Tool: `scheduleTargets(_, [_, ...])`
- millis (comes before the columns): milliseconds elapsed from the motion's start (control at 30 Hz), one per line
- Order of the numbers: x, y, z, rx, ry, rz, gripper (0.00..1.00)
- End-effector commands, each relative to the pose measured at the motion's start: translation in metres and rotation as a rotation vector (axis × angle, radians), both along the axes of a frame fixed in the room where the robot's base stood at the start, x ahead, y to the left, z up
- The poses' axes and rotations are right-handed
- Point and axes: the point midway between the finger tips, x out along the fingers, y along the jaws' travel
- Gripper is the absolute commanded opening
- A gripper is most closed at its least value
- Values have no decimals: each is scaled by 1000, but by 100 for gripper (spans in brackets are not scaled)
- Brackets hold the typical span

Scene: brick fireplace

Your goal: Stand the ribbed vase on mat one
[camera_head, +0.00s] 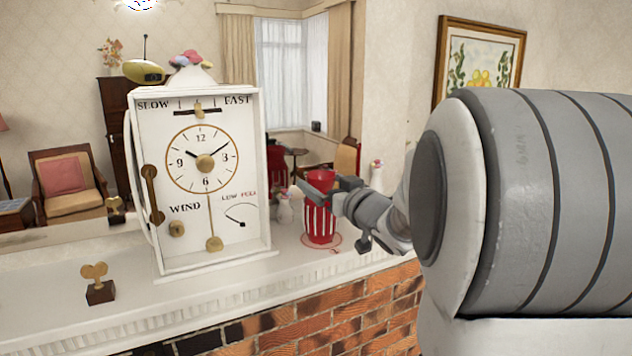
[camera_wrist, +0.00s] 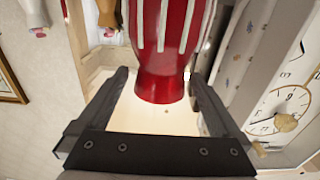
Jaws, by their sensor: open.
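The ribbed vase (camera_head: 320,224), red with white vertical stripes, stands upright on the mantel, right of the clock. A round mat with a thin red outline (camera_head: 335,243) lies under its base; I cannot read its number. My gripper (camera_head: 316,190) is at the vase's upper part and hides some of it. In the wrist view the vase (camera_wrist: 165,60) shows its striped body and plain red end between the open fingers of my gripper (camera_wrist: 158,78). I see gaps on both sides, so the fingers do not appear to clamp it.
The tall white clock box (camera_head: 207,180) stands close left of the vase. A small brass key on a dark block (camera_head: 98,285) is at the front left. White figurines (camera_head: 284,209) and (camera_head: 376,175) stand near the vase. The mantel (camera_head: 140,300) is clear before the clock.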

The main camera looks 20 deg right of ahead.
Motion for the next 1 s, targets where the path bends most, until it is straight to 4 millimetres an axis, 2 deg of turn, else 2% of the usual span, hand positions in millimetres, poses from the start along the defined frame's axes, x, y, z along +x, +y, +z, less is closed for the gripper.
scheduleTargets(33, [-12,-1,0,-1,-2,-4,100])
scheduleTargets(200, [-45,-2,0,0,-1,-2,100])
scheduleTargets(400, [-69,-3,0,0,-1,-1,100])
scheduleTargets(600, [-76,-2,0,0,0,0,100])
scheduleTargets(1000, [-74,-5,-2,-3,14,-20,100])
